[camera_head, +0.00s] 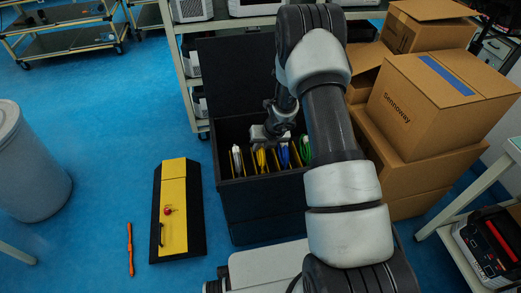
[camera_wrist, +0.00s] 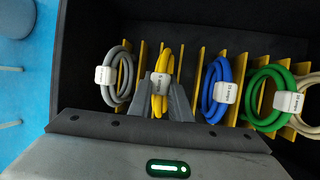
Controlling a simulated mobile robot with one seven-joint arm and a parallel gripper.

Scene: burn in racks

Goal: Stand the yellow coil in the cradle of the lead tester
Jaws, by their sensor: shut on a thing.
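The yellow coil (camera_wrist: 161,104) stands in a slot between yellow dividers in a black bin (camera_head: 228,130), with a white tag on it. It also shows in the head view (camera_head: 261,160). My gripper (camera_wrist: 163,92) reaches down into the bin and is shut on the yellow coil, with grey fingers on either side of it. The coil is still among the dividers. I cannot make out the lead tester or its cradle for certain in either view.
A grey coil (camera_wrist: 118,82) stands left of the yellow one; blue (camera_wrist: 218,88), green (camera_wrist: 266,95) and cream (camera_wrist: 308,104) coils stand to the right. Cardboard boxes (camera_head: 440,105) are stacked right of the bin. A yellow-and-black panel (camera_head: 175,200) and orange tool (camera_head: 130,250) lie on the floor.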

